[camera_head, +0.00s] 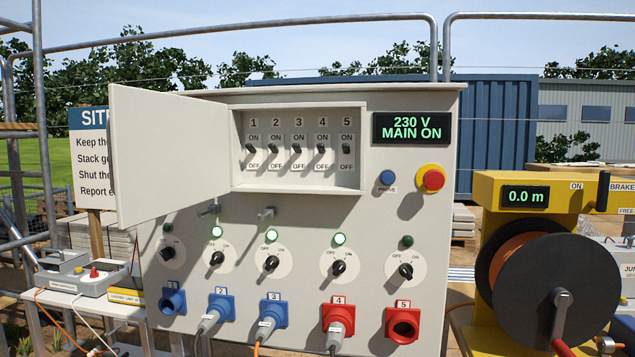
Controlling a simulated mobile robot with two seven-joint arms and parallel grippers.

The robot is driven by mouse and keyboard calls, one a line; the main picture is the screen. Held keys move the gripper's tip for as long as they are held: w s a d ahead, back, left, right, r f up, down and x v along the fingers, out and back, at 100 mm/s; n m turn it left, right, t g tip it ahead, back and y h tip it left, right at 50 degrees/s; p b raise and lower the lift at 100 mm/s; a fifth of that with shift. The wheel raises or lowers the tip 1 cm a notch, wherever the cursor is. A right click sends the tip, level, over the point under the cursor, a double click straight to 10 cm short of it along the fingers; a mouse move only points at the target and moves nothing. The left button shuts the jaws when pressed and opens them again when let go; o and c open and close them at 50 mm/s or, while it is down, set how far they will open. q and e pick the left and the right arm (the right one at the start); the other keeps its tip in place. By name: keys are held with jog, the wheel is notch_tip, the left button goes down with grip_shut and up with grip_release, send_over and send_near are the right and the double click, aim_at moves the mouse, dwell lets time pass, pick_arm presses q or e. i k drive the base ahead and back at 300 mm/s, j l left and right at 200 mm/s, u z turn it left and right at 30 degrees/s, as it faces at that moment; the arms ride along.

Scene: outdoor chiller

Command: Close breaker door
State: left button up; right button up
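The breaker door (168,155) is a flat pale panel. It stands wide open, swung out to the left from the left side of the breaker recess (297,187). The recess shows several black breaker switches in a row, numbered 1 to 5, with ON above and OFF below. The recess opening is clear. Two small grey metal catches or knobs (266,212) sit on the panel below the recess. The door's outer face is hidden. Neither of my grippers is in view.
The grey panel (412,250) carries a display reading 230 V MAIN ON, a red button (433,180), rotary switches and blue and red sockets, some with plugs. A yellow cable reel (545,285) stands right. A site sign (88,150) stands behind the door.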

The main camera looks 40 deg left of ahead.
aim_at(168, 153)
jog(key=k+j+u, duration=0.1)
jog(key=j+u, duration=0.2)
jog(key=j, duration=0.95)
jog(key=j+u, duration=0.3)
jog(key=j, duration=0.95)
